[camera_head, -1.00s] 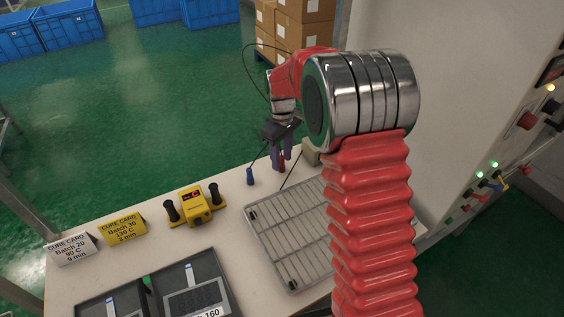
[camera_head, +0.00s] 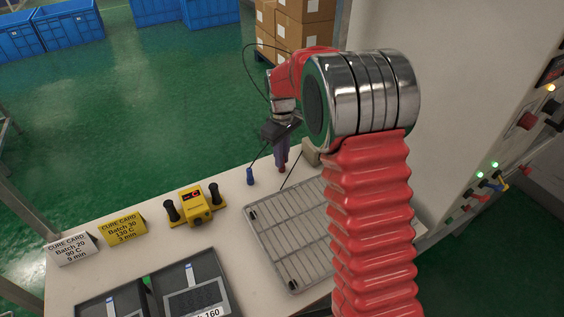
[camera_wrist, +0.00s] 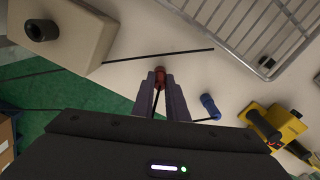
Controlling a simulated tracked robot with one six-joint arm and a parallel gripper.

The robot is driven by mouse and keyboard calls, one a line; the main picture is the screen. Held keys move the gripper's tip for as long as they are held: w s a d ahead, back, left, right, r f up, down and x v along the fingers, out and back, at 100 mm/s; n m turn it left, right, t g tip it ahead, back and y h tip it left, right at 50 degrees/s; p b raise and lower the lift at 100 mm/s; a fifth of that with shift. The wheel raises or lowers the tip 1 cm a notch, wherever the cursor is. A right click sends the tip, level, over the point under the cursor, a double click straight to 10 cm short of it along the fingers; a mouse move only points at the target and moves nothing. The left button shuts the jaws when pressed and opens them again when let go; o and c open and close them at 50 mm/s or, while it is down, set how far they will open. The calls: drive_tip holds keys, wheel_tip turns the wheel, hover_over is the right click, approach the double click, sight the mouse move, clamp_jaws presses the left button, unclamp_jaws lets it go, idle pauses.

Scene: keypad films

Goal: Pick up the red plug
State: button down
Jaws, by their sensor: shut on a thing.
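The red plug (camera_wrist: 160,77) is between the two fingertips of my gripper (camera_wrist: 161,84) in the wrist view, and the fingers are shut on it. A dark cable runs from it back between the fingers. In the head view my gripper (camera_head: 282,160) points down at the far edge of the table, with a bit of the red plug (camera_head: 282,170) at its tips. I cannot tell whether the plug touches the table.
A wire rack (camera_head: 262,232) lies to the right. A yellow device with black handles (camera_head: 195,205) and cure cards (camera_head: 122,229) stand left. Dark trays (camera_head: 193,283) are in front. A thin black rod (camera_wrist: 150,54) lies nearby.

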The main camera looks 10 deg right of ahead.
wheel_tip(320, 180, up, 10)
drive_tip(key=shift+r, duration=0.1)
idle(0.7)
idle(0.5)
wheel_tip(320, 180, up, 6)
drive_tip(key=shift+f, duration=0.2)
idle(0.5)
drive_tip(key=w+d, duration=0.4)
drive_tip(key=d, duration=1)
drive_tip(key=shift+d, duration=0.3)
idle(0.6)
drive_tip(key=shift+f, duration=0.2)
